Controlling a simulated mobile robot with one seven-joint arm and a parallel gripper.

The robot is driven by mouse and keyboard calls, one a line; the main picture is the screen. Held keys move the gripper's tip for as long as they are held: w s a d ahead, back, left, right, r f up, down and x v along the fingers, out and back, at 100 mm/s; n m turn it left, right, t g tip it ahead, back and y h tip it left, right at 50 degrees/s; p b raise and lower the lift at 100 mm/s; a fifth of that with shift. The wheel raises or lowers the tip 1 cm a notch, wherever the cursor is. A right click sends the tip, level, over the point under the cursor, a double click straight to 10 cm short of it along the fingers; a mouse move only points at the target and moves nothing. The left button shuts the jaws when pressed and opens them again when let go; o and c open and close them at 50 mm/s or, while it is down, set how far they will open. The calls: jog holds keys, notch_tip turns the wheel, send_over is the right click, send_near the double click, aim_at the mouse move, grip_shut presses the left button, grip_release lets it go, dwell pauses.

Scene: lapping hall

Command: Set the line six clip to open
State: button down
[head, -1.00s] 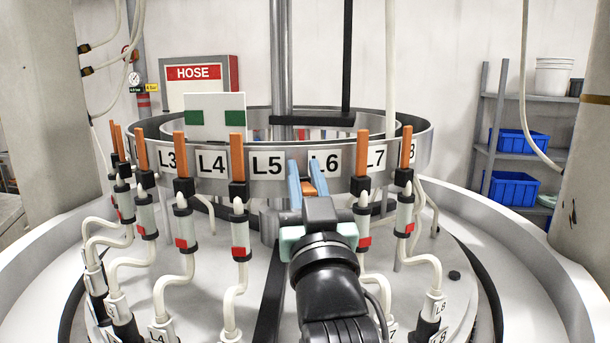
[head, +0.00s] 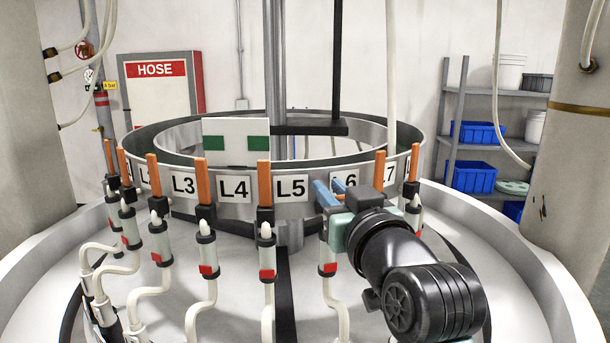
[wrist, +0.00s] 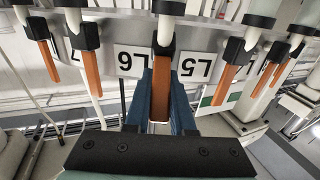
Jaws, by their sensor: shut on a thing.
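The line six clip is an orange lever (wrist: 161,86) on a black block, just beside the L6 label (wrist: 130,60) in the wrist view. The L5 label (wrist: 193,66) is on its other side. My gripper (wrist: 160,108) has its blue fingers on either side of this lever and is shut on it. In the head view my gripper (head: 326,194) is at the ring between the L5 label (head: 291,187) and the partly covered L6 label (head: 350,184). The fingers mostly hide the lever there, so its exact angle is unclear. Its tube (head: 328,250) with a red mark hangs below.
Similar orange levers stand upright close by, such as one left of L5 (head: 264,183) and one right of L6 (head: 379,169). They sit along the steel ring (head: 425,140). A white-and-green plate (head: 236,128) stands at the ring. Shelves with blue bins (head: 470,176) are far right.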

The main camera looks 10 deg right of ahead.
jog(key=shift+w+a+r+g+p, duration=0.15)
jog(key=shift+r+g+p, duration=0.3)
jog(key=shift+p, duration=0.35)
jog(key=shift+w+f+g+p, duration=0.1)
jog(key=shift+f+g+p, duration=0.05)
jog(key=shift+g+p, duration=0.35)
jog(key=shift+f, duration=0.1)
jog(key=c, duration=0.8)
grip_release()
jog(key=shift+o, duration=0.2)
jog(key=b+v, duration=0.5)
jog(key=v, duration=0.8)
jog(key=shift+b, duration=0.3)
